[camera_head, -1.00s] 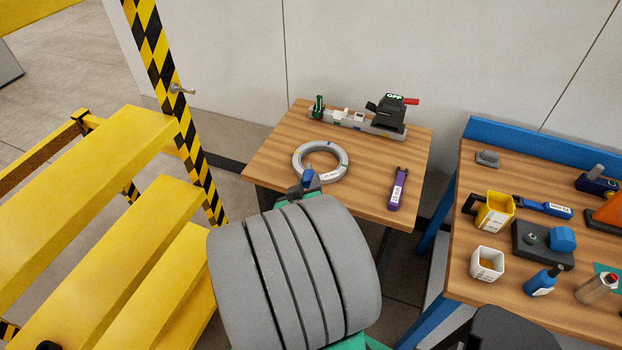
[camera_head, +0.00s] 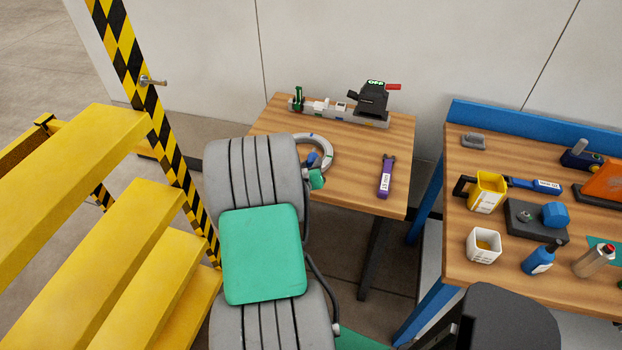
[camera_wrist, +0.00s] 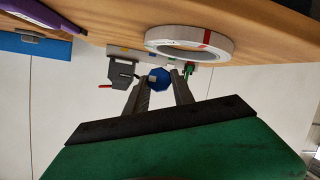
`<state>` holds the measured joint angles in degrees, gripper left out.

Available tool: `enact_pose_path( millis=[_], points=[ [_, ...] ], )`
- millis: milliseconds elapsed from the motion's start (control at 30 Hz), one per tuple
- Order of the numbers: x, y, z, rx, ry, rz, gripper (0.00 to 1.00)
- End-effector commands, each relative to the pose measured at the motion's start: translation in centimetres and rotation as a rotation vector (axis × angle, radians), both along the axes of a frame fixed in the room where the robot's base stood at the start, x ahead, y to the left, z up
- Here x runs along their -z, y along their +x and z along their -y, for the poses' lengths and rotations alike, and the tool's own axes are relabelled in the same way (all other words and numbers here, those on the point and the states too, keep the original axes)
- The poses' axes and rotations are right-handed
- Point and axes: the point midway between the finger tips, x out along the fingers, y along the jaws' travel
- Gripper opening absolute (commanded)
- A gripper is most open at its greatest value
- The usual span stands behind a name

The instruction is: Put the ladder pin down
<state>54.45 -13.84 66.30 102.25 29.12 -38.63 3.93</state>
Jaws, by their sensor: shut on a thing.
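My gripper (camera_head: 313,168) is shut on a small blue faceted piece, which I take to be the ladder pin (camera_wrist: 159,79). In the wrist view the blue piece sits between the two grey fingertips (camera_wrist: 160,88); the rest of the pin is hidden. In the head view the blue piece (camera_head: 312,159) overlaps the grey-white ring (camera_head: 322,142) on the small wooden table (camera_head: 350,185). I cannot tell its height over the tabletop. My arm covers the left part of the ring and table.
A purple-handled tool (camera_head: 386,177) lies right of the ring. A device with an OFF display (camera_head: 372,98) stands at the back. Yellow steps (camera_head: 130,240) and a striped post (camera_head: 150,110) with a metal handle (camera_head: 152,82) are left. A cluttered blue-framed bench (camera_head: 460,250) is right.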

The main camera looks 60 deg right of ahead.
Motion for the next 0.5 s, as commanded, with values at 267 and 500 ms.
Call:
enact_pose_path(
  millis=[267,500],
  points=[
    [3.3,0.2,0.3,0.000,-0.002,0.000,0.00],
    [3.7,0.1,0.3,0.000,-0.001,0.000,0.00]
  ],
)
